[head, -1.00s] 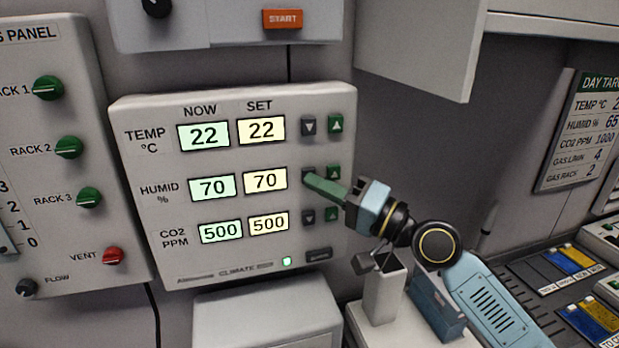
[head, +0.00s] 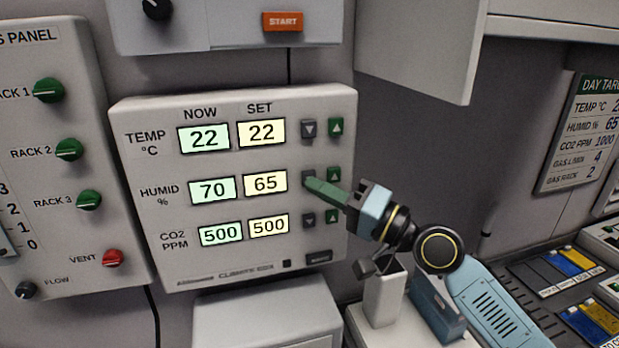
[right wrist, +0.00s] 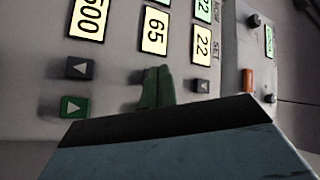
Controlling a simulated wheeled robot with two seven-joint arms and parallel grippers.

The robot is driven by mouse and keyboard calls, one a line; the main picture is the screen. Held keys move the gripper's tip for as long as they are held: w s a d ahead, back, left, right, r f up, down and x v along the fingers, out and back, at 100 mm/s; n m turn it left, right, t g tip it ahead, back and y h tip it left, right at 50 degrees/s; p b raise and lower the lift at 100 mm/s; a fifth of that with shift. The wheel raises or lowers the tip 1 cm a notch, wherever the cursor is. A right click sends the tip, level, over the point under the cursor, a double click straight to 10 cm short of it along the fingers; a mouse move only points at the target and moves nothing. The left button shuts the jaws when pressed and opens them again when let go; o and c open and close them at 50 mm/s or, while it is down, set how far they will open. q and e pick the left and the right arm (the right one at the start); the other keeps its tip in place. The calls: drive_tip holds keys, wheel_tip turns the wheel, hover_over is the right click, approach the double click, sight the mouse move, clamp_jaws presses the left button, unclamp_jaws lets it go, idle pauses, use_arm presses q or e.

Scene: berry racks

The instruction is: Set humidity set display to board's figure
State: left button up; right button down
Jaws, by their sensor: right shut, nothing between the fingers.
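The climate panel (head: 130,110) on the wall has NOW and SET columns. The humidity set display (head: 266,181) reads 65, and the humidity now display (head: 213,190) reads 70. The day target board (head: 570,150) at the right lists HUMID % 65. My right gripper (head: 310,184) is shut and empty, its green fingertips at the grey humidity down button (head: 308,177), partly covering it; whether they touch it I cannot tell. The green humidity up button (head: 334,174) is just right of it. The right wrist view shows the fingers (right wrist: 155,90) beside the 65 display (right wrist: 155,30). My left gripper is not in view.
The temperature set display (head: 261,132) reads 22 and the CO2 set display (head: 269,226) reads 500, with their own buttons close above and below my fingers. A gas panel with knobs (head: 68,149) is at the left. A cabinet (head: 420,50) overhangs the upper right.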

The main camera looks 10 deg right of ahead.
drive_tip(key=shift+s, duration=0.4)
drive_tip(key=shift+s, duration=0.1)
drive_tip(key=s+p, duration=0.1)
drive_tip(key=s, duration=0.4)
drive_tip(key=shift+d+p, duration=0.15)
drive_tip(key=shift+p, duration=0.15)
drive_tip(key=shift+w, duration=0.1)
